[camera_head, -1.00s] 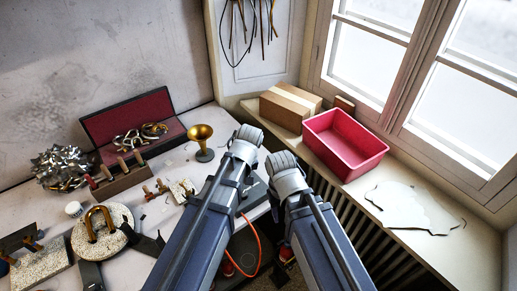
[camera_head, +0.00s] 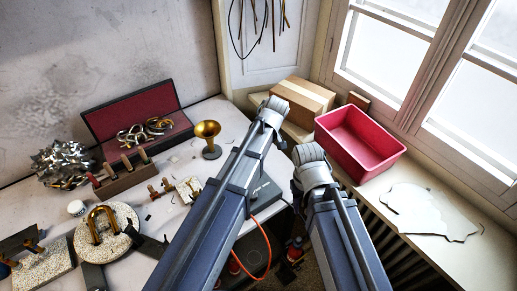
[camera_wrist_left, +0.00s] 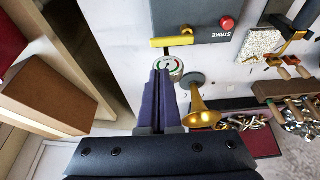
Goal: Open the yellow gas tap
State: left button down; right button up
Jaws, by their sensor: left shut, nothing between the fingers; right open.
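In the left wrist view, the yellow tap handle (camera_wrist_left: 173,41) lies crosswise at the lower edge of a grey box (camera_wrist_left: 205,18) with a red button. A round dial (camera_wrist_left: 172,68) with a green rim sits just below the handle. My left gripper (camera_wrist_left: 160,72) is shut and empty, its fingertips over or beside the dial, a little short of the handle; I cannot tell whether they touch. In the head view the grey box (camera_head: 265,193) is partly behind my left arm, and the tap is hidden. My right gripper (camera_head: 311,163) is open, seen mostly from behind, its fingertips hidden.
A brass bell-shaped horn (camera_head: 208,132) stands on the bench left of my left arm; it also shows beside my left fingers in the wrist view (camera_wrist_left: 203,112). A pink bin (camera_head: 358,143) and a cardboard box (camera_head: 300,98) stand on the sill. An orange hose (camera_head: 268,255) hangs below the bench.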

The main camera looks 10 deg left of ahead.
pick_arm(q)
jog(key=b+x, duration=0.9)
jog(key=shift+w+a+f, duration=0.1)
jog(key=shift+a+f, duration=0.05)
jog(key=shift+f, duration=0.2)
